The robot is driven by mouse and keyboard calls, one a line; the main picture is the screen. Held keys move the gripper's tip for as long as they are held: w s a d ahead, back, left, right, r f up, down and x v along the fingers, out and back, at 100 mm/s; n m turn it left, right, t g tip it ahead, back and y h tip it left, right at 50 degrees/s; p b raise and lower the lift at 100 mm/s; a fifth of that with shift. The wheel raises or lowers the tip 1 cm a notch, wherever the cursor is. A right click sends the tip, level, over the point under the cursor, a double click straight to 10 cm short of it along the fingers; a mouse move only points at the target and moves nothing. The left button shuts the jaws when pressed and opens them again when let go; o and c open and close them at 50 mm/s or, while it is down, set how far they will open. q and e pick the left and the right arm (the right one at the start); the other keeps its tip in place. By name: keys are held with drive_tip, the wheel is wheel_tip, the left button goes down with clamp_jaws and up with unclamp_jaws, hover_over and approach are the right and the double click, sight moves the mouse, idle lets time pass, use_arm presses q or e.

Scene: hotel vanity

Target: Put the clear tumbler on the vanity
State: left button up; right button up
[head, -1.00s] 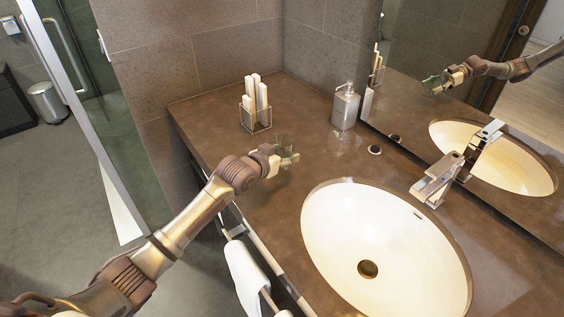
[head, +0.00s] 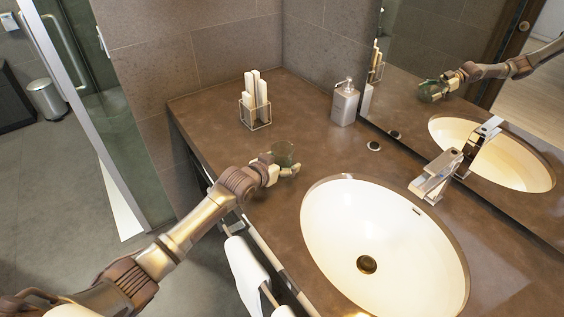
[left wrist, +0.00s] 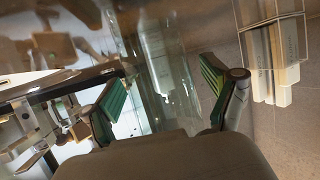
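The clear tumbler (head: 283,153) is upright over the vanity top (head: 335,150), left of the sink; its base appears to be on the counter, but a finger partly covers it. My left gripper (head: 283,171) is just in front of it, fingers spread. In the left wrist view, the green-padded fingers (left wrist: 162,95) are wide apart, and the see-through tumbler (left wrist: 165,65) shows beyond and between them. I see no firm contact. My right gripper is in neither view.
A wire holder (head: 256,117) with white items stands behind the tumbler, and a soap dispenser (head: 345,103) behind right. The sink basin (head: 385,235) and faucet (head: 436,175) are to the right. A mirror (head: 450,55) lines the back. A towel (head: 246,272) hangs in front.

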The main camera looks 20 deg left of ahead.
use_arm(q)
drive_tip(key=shift+r, duration=0.2)
drive_tip(key=v, duration=1.2)
